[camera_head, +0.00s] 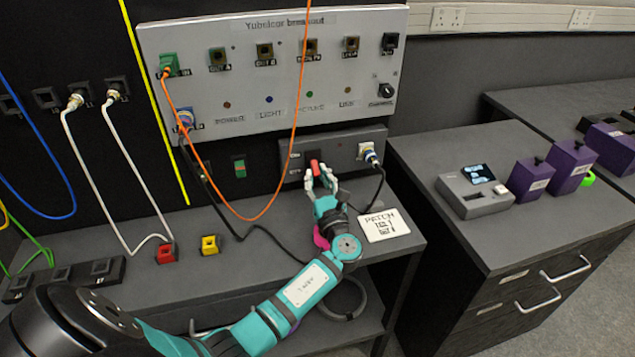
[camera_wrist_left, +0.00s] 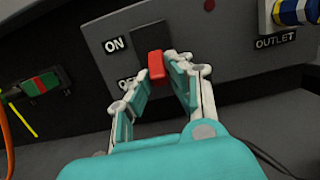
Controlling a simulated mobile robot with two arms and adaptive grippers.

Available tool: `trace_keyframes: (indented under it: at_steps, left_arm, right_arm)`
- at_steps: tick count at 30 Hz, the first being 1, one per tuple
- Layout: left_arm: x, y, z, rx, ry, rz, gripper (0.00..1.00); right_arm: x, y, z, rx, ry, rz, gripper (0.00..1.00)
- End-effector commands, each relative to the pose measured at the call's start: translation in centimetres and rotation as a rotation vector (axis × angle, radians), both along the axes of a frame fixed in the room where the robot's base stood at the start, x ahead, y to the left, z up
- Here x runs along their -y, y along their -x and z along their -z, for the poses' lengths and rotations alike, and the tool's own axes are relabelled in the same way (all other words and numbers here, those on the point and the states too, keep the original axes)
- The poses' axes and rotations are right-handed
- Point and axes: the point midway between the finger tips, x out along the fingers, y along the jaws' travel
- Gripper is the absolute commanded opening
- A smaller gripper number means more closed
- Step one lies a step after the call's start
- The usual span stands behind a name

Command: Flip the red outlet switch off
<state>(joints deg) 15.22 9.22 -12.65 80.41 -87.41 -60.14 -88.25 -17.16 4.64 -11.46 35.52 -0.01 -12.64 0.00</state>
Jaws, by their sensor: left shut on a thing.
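The red outlet switch (camera_wrist_left: 156,66) is a small red block on the dark outlet panel (camera_wrist_left: 225,45), beside a white "ON" label and a lower label that is partly hidden. It also shows in the head view (camera_head: 314,167). My left gripper (camera_wrist_left: 166,75) has its fingertips on both sides of the red switch and is shut on it. In the head view the left gripper (camera_head: 320,180) reaches up to the panel from below. The outlet connector (camera_head: 368,153) is plugged in at the panel's right. My right gripper is not in view.
An orange cable (camera_head: 297,110) hangs in front of the grey breakout panel (camera_head: 240,90), left of my gripper. A black cable (camera_head: 379,190) drops from the outlet connector. A patch list card (camera_head: 384,225) lies on the bench, right of my wrist.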

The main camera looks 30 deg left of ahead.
Motion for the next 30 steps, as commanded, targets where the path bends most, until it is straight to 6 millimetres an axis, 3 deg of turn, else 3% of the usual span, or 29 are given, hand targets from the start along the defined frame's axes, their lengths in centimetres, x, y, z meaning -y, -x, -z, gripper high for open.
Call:
trace_keyframes:
  at_steps: [4,5,10,20,30]
  left_arm:
    - [0.0,0.0,0.0,-0.002,0.001,0.000,0.00]
    - [0.0,0.0,0.0,-0.002,0.001,0.000,0.19]
    - [0.0,0.0,0.0,-0.003,0.002,0.000,0.40]
    - [0.0,0.0,-0.5,-0.001,0.002,0.000,0.40]
    - [0.1,0.0,-6.5,0.004,0.005,0.001,0.40]
  right_arm:
    - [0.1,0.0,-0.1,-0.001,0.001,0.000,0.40]
    - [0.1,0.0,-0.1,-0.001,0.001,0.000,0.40]
    - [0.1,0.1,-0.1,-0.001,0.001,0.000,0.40]
    - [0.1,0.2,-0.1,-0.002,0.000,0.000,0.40]
    - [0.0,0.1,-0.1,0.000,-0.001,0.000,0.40]
